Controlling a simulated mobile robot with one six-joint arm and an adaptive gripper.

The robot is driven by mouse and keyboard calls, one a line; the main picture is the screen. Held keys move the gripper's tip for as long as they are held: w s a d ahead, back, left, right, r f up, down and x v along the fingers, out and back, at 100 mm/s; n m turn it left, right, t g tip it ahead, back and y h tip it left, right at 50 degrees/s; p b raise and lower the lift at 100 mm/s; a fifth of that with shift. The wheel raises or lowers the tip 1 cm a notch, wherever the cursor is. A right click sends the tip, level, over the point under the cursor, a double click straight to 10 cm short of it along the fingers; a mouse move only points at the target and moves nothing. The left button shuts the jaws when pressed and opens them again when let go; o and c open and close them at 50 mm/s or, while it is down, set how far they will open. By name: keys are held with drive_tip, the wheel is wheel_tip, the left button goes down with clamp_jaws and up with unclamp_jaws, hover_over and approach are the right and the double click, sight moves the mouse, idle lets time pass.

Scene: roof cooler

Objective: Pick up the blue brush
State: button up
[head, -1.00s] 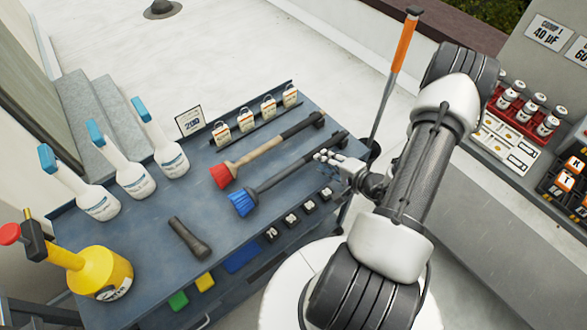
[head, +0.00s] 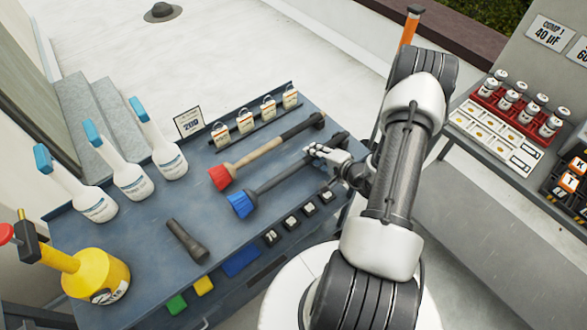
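The blue brush (head: 242,203) lies on the dark blue tabletop (head: 150,240). Its blue bristles point to the lower left and its dark handle runs to the upper right. My gripper (head: 312,152) is at the right side of the table, close to the handle. Its fingers appear apart, with the tips over or beside the handle. I cannot tell whether they touch it. Part of the handle near the gripper is hidden.
A red-bristled brush (head: 222,176) lies parallel just behind. Small padlock-like tags (head: 245,120) stand on a rail at the back. White spray bottles (head: 130,178), a black flashlight (head: 187,240) and a yellow canister (head: 98,277) occupy the left. Small dark blocks (head: 291,223) line the front edge.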

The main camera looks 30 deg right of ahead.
clamp_jaws()
drive_tip(key=shift+r, duration=0.1)
